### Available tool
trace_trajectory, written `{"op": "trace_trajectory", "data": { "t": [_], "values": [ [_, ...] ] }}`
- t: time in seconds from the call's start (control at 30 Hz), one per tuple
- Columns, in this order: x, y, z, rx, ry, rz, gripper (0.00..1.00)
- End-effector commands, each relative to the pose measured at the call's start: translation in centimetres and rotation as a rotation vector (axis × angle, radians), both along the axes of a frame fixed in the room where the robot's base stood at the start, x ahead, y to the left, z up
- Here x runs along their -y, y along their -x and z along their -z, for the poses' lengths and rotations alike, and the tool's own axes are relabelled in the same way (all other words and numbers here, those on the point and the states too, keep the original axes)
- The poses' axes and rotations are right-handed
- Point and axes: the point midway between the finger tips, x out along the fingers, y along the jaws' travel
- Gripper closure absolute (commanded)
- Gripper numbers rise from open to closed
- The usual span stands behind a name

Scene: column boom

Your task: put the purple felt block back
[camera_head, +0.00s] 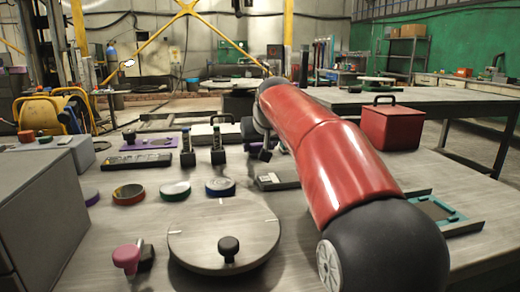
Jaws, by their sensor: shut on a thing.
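My gripper (262,147) is at the far end of my red arm, above the middle of the grey table. It is small and dark here and partly hidden by my arm. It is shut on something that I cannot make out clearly. I cannot pick out a purple felt block for certain. A flat purple tray (158,143) lies at the back left with grey and dark pieces on it. A purple disc (90,196) lies at the left, partly hidden by a grey box.
The grey box (40,205) stands at the left edge. Red, green and blue-rimmed discs (175,189) lie in a row. A round plate with a black knob (228,246) and a pink knob (126,256) are in front. Two black upright stands (188,150) rise behind. A red box (392,127) stands right.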

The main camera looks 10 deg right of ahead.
Motion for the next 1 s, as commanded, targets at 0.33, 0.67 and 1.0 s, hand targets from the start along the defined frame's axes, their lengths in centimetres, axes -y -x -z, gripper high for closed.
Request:
{"op": "trace_trajectory", "data": {
  "t": [0.33, 0.67, 1.0],
  "values": [
    [0.0, 0.0, 0.4, 0.002, 0.000, 0.000, 0.70],
    [0.0, 0.0, 0.4, 0.001, 0.000, 0.000, 0.24],
    [0.0, 1.1, -0.5, 0.005, -0.001, -0.001, 0.24]
  ]
}}
